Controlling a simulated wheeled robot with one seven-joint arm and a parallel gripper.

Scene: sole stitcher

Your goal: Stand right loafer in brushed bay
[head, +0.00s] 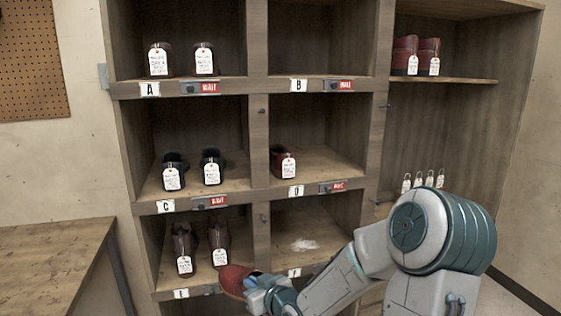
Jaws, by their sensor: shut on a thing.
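My gripper (253,285) is shut on a red loafer (236,278), low in front of the cabinet near the lower shelf edge. The loafer's toe end points left; its far side and underside are hidden. A single dark red shoe (283,163) with a white tag stands in bay D, at the left of its floor. I cannot tell from the picture which bay is the brushed one.
Tagged shoe pairs stand in bay A (181,60), bay C (193,169) and the lower left bay (201,247). Red boots (416,56) stand on the right shelf, with several tags (423,181) below. Bay B (310,45) is empty. A wooden table (50,262) is at left.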

